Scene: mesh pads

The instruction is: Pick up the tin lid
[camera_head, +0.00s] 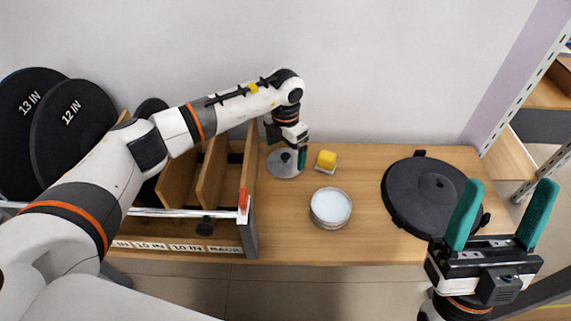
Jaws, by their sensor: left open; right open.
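The tin lid (279,166) is a flat grey disc with a dark knob in the middle. It lies on the wooden table near the back, just right of the wooden rack. My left gripper (300,157) reaches in from the left and hangs pointing down at the lid's right side, with a teal finger close to the knob. It is open and holds nothing that I can see; its other finger is mostly hidden. I cannot tell whether it touches the lid. My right gripper (503,215) is open and empty at the lower right, fingers pointing up.
An open round tin (318,222) with pale contents stands front right of the lid. A yellow block (326,159) sits on a small holder beside the lid. A large black disc (395,203) lies further right. The wooden rack (249,165) and black discs (73,139) fill the left.

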